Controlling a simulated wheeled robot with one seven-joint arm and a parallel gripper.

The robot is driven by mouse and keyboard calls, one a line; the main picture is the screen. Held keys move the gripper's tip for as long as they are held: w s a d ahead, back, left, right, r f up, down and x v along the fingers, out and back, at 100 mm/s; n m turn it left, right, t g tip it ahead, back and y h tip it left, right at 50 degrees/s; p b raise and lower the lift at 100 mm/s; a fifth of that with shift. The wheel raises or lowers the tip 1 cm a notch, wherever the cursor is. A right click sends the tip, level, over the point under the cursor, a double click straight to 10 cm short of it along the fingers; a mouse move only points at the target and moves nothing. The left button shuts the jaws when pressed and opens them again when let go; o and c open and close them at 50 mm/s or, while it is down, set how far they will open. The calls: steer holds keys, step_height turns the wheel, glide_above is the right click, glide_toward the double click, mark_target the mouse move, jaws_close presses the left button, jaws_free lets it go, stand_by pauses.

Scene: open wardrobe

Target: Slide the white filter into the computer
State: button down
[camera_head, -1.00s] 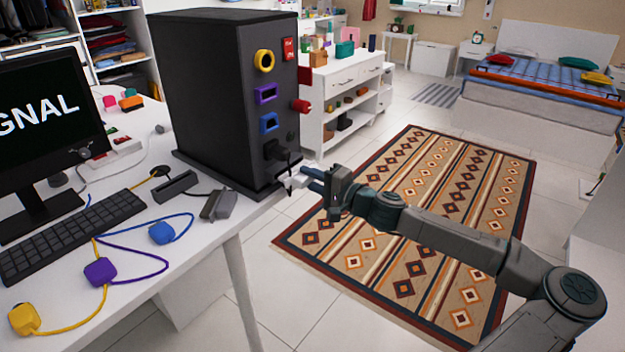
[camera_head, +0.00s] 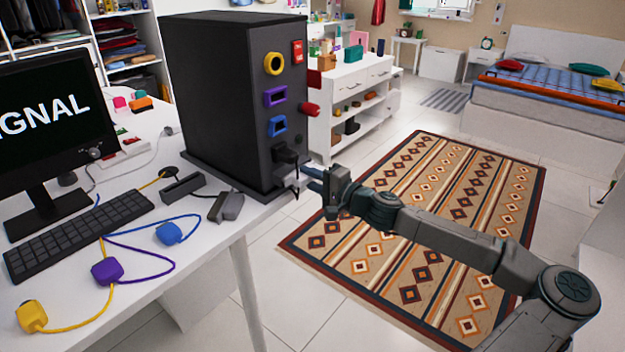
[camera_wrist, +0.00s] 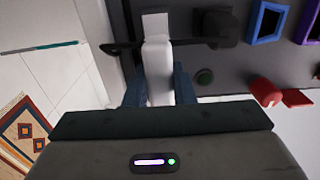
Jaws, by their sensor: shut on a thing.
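The computer (camera_head: 215,105) is a tall dark tower at the desk's right corner. Its front has yellow, purple and blue ports, a red knob and a black plug (camera_head: 285,155). My gripper (camera_head: 305,182) is at the lower front of the tower. In the wrist view, my gripper (camera_wrist: 158,88) is shut on the white filter (camera_wrist: 158,65), between its blue fingers. The filter's far end lies against the dark computer front (camera_wrist: 190,58), beside the black plug (camera_wrist: 222,27). I cannot tell how deep the filter's end sits, if at all.
The white desk (camera_head: 205,270) holds a monitor (camera_head: 45,130), a keyboard (camera_head: 75,235) and blue, purple and yellow cabled plugs. A white shelf unit (camera_head: 350,95) stands behind the computer. Open floor with a patterned rug (camera_head: 430,220) lies right of the desk.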

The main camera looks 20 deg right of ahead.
steer(key=shift+w+a, duration=0.15)
steer(key=shift+w, duration=0.15)
steer(key=c, duration=1.1)
jaws_free()
steer(key=shift+c, duration=0.2)
steer(key=v, duration=1.4)
steer(key=shift+a, duration=0.1)
